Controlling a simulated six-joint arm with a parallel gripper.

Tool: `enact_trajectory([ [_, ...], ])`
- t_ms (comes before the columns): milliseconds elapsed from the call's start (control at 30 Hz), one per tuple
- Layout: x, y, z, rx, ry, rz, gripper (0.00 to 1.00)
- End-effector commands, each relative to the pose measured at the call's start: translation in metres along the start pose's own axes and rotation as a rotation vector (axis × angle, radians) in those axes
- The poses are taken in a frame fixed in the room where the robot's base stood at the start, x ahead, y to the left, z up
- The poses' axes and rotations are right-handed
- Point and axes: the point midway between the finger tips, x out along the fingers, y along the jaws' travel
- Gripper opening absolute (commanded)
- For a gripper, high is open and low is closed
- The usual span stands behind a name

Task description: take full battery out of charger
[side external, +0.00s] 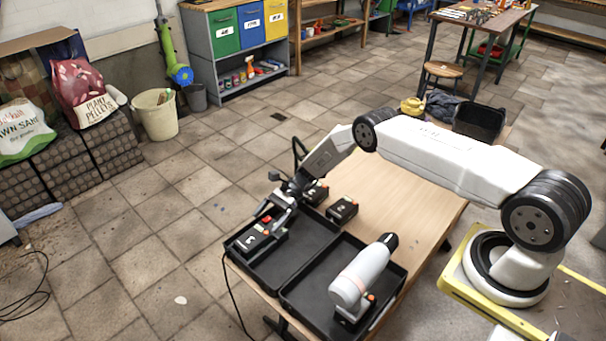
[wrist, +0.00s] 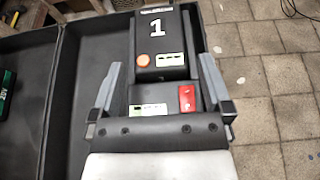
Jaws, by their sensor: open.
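The black charger (side external: 250,243) sits in the left black tray, with a dark block carrying a red part seated at its end. In the wrist view, a dark housing with a white "1" (wrist: 157,30) and an orange button lies ahead. A nearer dark section (wrist: 150,97) with a red tab and a small label with green joins it. I cannot tell exactly where battery and charger meet. My gripper (wrist: 160,62) is open, its two grey fingers on either side of this dark unit; contact is not clear. In the side view, my gripper (side external: 281,203) is low over the unit's far end.
Two dark battery-like blocks, one near (side external: 342,209) and one farther (side external: 316,192), stand on the wooden table behind the tray. The table's right part is clear. Tray walls rise around the unit.

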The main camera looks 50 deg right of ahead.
Motion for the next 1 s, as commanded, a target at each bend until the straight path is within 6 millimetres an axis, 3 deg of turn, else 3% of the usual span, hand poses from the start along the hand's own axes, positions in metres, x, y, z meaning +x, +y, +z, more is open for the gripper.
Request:
enact_trajectory([
  [500, 0.048, 0.002, 0.003, 0.000, 0.000, 0.001, 1.00],
  [1000, 0.051, 0.002, 0.002, 0.000, 0.000, -0.001, 1.00],
])
